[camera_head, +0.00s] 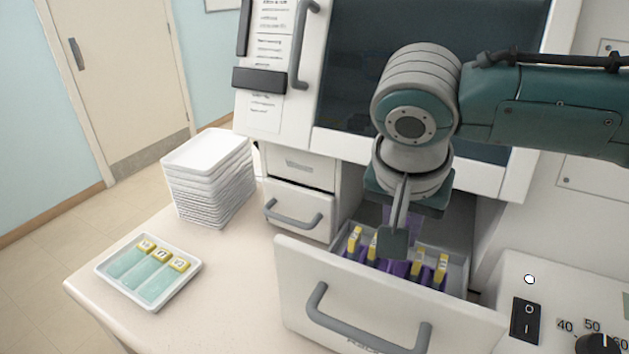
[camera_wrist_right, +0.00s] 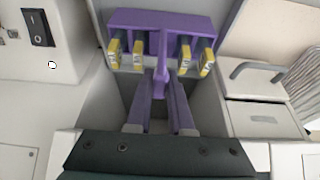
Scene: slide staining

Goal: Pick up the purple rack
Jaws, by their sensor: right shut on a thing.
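The purple rack (camera_head: 396,267) sits in the open drawer in the head view, partly hidden by my right gripper (camera_head: 394,240). Several yellow-ended slides stand in it on both sides. In the right wrist view the purple rack (camera_wrist_right: 160,22) spans the top of the drawer, and its upright handle lies between the fingertips of my right gripper (camera_wrist_right: 160,95). The right gripper is shut on this handle. I cannot tell whether the rack rests on the drawer floor. My left gripper is not in view.
The open drawer front (camera_head: 385,295) with its grey handle stands before the rack. A tray with several slides (camera_head: 112,271) lies on the table at left, near a stack of white trays (camera_head: 208,180). A control panel (camera_head: 560,300) stands at right. Table between is clear.

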